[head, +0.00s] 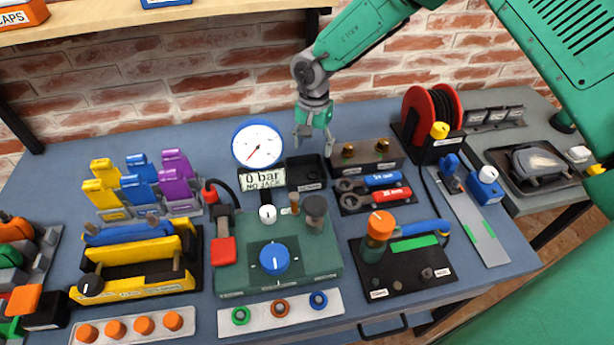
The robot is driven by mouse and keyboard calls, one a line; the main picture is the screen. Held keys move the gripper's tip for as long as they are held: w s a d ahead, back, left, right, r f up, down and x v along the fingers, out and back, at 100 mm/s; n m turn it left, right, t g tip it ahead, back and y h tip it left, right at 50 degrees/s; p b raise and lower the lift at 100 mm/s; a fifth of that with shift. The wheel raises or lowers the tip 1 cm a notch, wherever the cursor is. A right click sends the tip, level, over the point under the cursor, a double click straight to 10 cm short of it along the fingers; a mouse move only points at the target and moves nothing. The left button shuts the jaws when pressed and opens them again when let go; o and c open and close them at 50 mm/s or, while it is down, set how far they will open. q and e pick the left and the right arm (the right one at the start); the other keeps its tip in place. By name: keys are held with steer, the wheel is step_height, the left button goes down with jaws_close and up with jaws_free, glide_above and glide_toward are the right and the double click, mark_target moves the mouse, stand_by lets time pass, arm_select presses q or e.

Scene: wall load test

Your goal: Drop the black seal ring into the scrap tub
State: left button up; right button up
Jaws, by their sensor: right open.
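My right gripper (314,142) comes in from the upper right and points down, with its fingers apart and nothing visible between them. It is above and just behind a small black open tub (291,180) with a white label too small to read, which looks like the scrap tub. The tub stands right of the round gauge. I cannot make out the black seal ring; the tub's inside is too dark to tell whether a ring lies there. A white strip (262,322) at the front holds a green, an orange and a blue ring. My left gripper is not in view.
The pressure gauge (258,144) stands left of the tub, and the green pump block (310,255) in front. A red hose reel (420,112) stands farther right. A shelf overhangs the upper left.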

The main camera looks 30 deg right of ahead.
step_height(320, 180, up, 11)
steer(key=shift+r, duration=0.15)
steer(key=shift+w+d, duration=0.1)
stand_by(0.4)
